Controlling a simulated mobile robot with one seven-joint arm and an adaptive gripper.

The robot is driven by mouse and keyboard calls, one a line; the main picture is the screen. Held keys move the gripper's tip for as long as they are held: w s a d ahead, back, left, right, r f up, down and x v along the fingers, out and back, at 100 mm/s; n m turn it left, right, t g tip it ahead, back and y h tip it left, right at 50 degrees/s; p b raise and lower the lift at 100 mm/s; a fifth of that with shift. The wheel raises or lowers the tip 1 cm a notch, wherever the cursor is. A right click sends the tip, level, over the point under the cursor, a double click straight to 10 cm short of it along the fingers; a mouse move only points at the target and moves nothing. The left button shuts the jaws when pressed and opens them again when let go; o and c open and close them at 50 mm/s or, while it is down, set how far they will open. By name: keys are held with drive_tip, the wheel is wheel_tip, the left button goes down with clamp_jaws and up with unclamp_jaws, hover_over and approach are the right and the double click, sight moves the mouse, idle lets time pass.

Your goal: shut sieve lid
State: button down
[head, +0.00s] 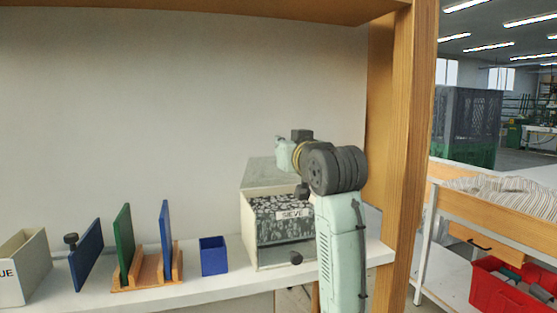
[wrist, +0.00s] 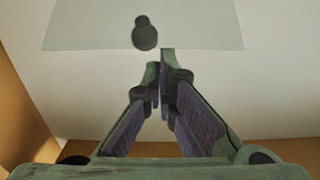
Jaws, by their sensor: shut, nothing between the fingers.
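The sieve box (head: 249,230) stands at the right end of the shelf. It is pale, with a "SIEVE" label (head: 294,213) and a dark speckled front or inside. A grey-green panel, which looks like its lid (head: 262,172), stands raised at the back of the box; my arm covers part of the box and lid. In the wrist view, a pale grey-green panel (wrist: 90,25) with a dark knob (wrist: 145,35) lies beyond the fingertips. My gripper (wrist: 159,72) is shut and empty, with its tips just below the knob in the picture, seemingly apart from it. In the head view its fingers cannot be made out.
A blue open cup (head: 214,257) stands left of the box. Further left are a wooden rack (head: 150,280) with green and blue panels, a blue panel with a knob (head: 86,258) and a pale bin (head: 24,265). A wooden post (head: 408,150) bounds the right.

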sight(280, 224)
drive_tip(key=s+f+t+y+b, duration=0.1)
drive_tip(key=s+f+t+b, duration=0.1)
drive_tip(key=f+b, duration=0.4)
drive_tip(key=s+d+f+t+y+b, duration=0.1)
drive_tip(key=s+f+t+b, duration=0.2)
drive_tip(key=b, duration=0.8)
drive_tip(key=shift+d+f+t, duration=0.25)
drive_tip(key=shift+f+t, duration=1.05)
drive_tip(key=shift+f, duration=0.85)
